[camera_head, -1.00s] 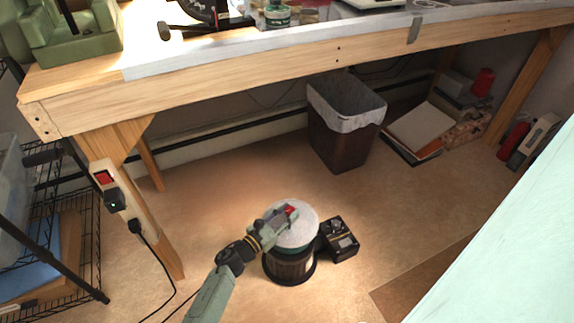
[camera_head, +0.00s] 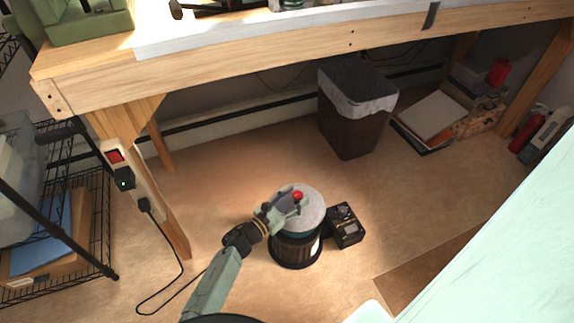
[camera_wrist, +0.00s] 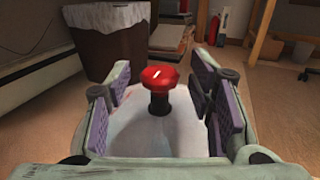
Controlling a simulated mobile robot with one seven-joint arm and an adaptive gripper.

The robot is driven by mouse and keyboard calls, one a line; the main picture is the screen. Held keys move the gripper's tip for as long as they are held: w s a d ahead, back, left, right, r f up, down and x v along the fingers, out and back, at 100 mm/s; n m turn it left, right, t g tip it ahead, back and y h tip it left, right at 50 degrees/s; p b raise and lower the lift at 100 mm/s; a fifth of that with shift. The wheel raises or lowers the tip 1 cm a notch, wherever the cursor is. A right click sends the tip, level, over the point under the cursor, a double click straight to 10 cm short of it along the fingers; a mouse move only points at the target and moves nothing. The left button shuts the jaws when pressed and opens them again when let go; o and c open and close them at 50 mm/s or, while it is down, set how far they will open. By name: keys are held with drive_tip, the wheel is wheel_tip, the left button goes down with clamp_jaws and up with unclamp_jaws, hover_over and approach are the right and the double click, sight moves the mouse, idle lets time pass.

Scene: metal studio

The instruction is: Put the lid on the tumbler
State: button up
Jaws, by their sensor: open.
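The tumbler (camera_head: 296,250) is a dark ribbed drum standing upright on the floor. The lid (camera_head: 312,203) is a pale round disc with a red knob (camera_head: 298,195). It lies on top of the drum and looks roughly level; I cannot tell whether it is fully seated. My gripper (camera_head: 287,200) is open just above the lid, at the knob. In the wrist view the red knob (camera_wrist: 159,78) stands between the spread fingers of my gripper (camera_wrist: 160,95), with a gap on both sides. The pale lid (camera_wrist: 152,130) fills the space below; the drum is hidden there.
A small black control box (camera_head: 345,226) stands right beside the drum. A workbench (camera_head: 230,78) crosses above, with a leg at the left near a wire rack (camera_head: 85,240). A lined trash bin (camera_head: 352,125) stands behind. Open floor lies between bin and drum.

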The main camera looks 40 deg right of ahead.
drive_tip(key=s+a, duration=0.1)
drive_tip(key=a, duration=1)
drive_tip(key=shift+s+a, duration=0.35)
drive_tip(key=shift+a, duration=0.05)
